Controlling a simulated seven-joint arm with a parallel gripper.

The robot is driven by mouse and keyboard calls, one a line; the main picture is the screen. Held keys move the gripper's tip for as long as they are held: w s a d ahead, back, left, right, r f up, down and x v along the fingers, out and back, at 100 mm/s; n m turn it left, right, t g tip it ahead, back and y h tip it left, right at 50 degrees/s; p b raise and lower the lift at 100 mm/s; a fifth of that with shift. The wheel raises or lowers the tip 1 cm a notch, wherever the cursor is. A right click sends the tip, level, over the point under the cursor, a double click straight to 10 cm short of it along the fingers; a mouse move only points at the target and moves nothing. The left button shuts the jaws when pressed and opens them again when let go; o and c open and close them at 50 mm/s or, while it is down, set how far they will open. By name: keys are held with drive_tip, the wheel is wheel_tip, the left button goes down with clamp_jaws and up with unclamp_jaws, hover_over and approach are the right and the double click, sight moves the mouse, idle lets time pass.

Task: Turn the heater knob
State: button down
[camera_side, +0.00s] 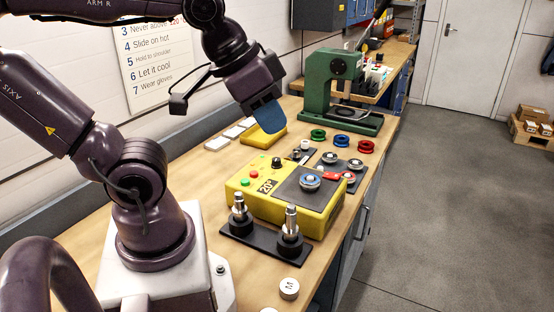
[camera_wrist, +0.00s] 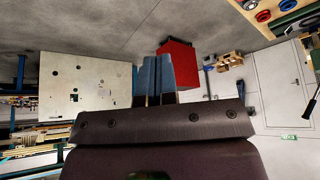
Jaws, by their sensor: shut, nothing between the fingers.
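The yellow heater box (camera_side: 262,205) stands on the bench, with a small display reading about 20° on its front. A black knob (camera_side: 276,162) sits on its top left part, near a red and a green button. A dark plate with a blue-rimmed metal part (camera_side: 310,181) covers its right side. My gripper (camera_side: 268,122) has blue fingers and hangs in the air above and beyond the knob, apart from it. In the wrist view the blue fingers (camera_wrist: 155,76) are together and empty; the heater and knob do not show clearly there.
A black stand (camera_side: 262,240) with two metal posts is in front of the heater. A green press (camera_side: 334,80), green, blue and red rings (camera_side: 342,141), and a yellow block (camera_side: 264,136) lie behind. A white round piece (camera_side: 289,289) is at the front edge.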

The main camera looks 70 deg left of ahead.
drive_tip(key=c, duration=1.6)
unclamp_jaws()
drive_tip(key=o, duration=0.8)
drive_tip(key=shift+w+a+f+n+g, duration=0.2)
drive_tip(key=shift+a+f+n+g, duration=0.15)
drive_tip(key=shift+a, duration=0.2)
drive_tip(key=shift+w+a+f+n+g, duration=0.15)
drive_tip(key=shift+a+f+n, duration=0.1)
drive_tip(key=shift+a+f, duration=0.25)
drive_tip(key=shift+c, duration=0.2)
drive_tip(key=w+a+f+n+g, duration=0.1)
drive_tip(key=a+n, duration=0.1)
drive_tip(key=a, duration=0.1)
drive_tip(key=w+a+f+n+g, duration=0.1)
drive_tip(key=w+a+n, duration=0.1)
drive_tip(key=a, duration=0.2)
drive_tip(key=w+a+f+n+g, duration=0.1)
drive_tip(key=w+a+n, duration=0.1)
drive_tip(key=a, duration=0.1)
drive_tip(key=shift+w+a+f+n+y, duration=0.15)
drive_tip(key=shift+a+f+n+y, duration=0.15)
drive_tip(key=shift+a+f, duration=0.1)
drive_tip(key=n+g, duration=0.2)
drive_tip(key=n, duration=1.6)
hover_over(276, 159)
wheel_tip(276, 159, down, 8)
wheel_tip(276, 159, down, 12)
drive_tip(key=shift+w+a+f, duration=0.1)
drive_tip(key=shift+f, duration=0.1)
